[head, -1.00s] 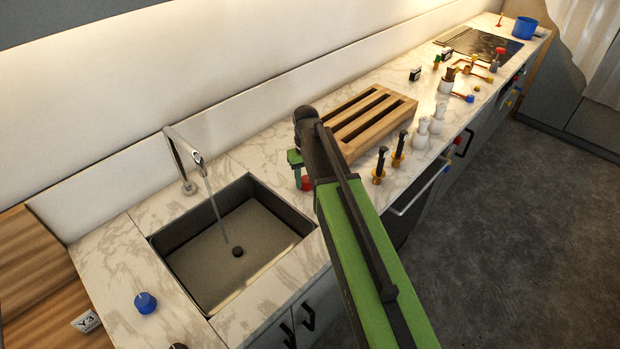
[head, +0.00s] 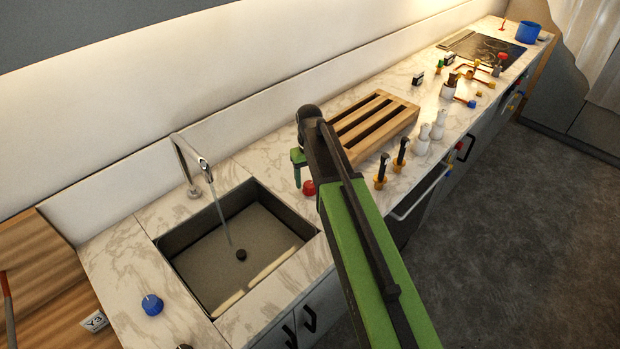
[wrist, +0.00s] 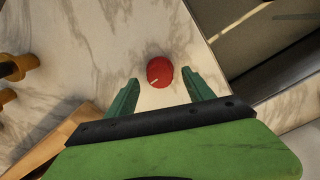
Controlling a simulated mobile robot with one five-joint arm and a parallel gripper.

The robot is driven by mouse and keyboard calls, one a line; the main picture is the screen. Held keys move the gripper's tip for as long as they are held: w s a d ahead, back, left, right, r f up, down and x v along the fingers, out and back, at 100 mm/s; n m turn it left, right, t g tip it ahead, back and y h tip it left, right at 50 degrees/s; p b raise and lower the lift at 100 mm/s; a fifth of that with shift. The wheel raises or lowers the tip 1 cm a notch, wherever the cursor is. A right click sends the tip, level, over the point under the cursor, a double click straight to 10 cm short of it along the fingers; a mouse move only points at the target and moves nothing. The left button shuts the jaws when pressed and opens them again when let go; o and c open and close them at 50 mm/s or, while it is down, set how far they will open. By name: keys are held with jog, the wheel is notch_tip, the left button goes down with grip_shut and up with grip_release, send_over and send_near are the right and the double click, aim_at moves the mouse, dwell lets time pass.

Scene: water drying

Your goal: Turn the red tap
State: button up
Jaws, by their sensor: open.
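The red tap (head: 308,188) is a round knob on the marble counter, just right of the sink. In the wrist view the red tap (wrist: 160,72) shows from above with a pale line on it, just beyond the gap between my fingertips. My gripper (wrist: 158,88) is open, with one green finger to each side of that gap, and nothing is held. In the head view my gripper (head: 298,165) is partly hidden behind my arm, beside the red tap. I cannot tell whether a finger touches the tap.
Water runs from the faucet (head: 190,165) into the sink (head: 205,265). A blue tap (head: 152,304) is left of the sink. A wooden rack (head: 395,118) and black-handled holders (head: 400,155) stand right of my gripper.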

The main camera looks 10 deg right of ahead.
notch_tip(320, 180, up, 14)
jog(key=p, duration=1.2)
jog(key=shift+r+p, duration=0.15)
jog(key=shift+p, duration=0.25)
jog(key=b, duration=0.5)
send_over(310, 185)
notch_tip(310, 185, down, 5)
jog(key=s+f+b, duration=0.4)
jog(key=f, duration=0.1)
jog(key=s+f+b, duration=0.2)
jog(key=b, duration=0.1)
jog(key=shift+d+f, duration=0.15)
jog(key=shift+d, duration=0.2)
jog(key=shift+m, duration=0.3)
jog(key=s+f+b, duration=0.1)
jog(key=s, duration=0.1)
jog(key=s+f+b, duration=0.1)
jog(key=shift+s+d+f+b, duration=0.1)
jog(key=shift+s+f+b, duration=0.1)
jog(key=shift+s+b, duration=0.2)
jog(key=shift+m, duration=0.4)
jog(key=s, duration=0.5)
jog(key=shift+d, duration=0.1)
jog(key=shift+s, duration=0.35)
jog(key=shift+w+m, duration=0.2)
jog(key=shift+m, duration=0.1)
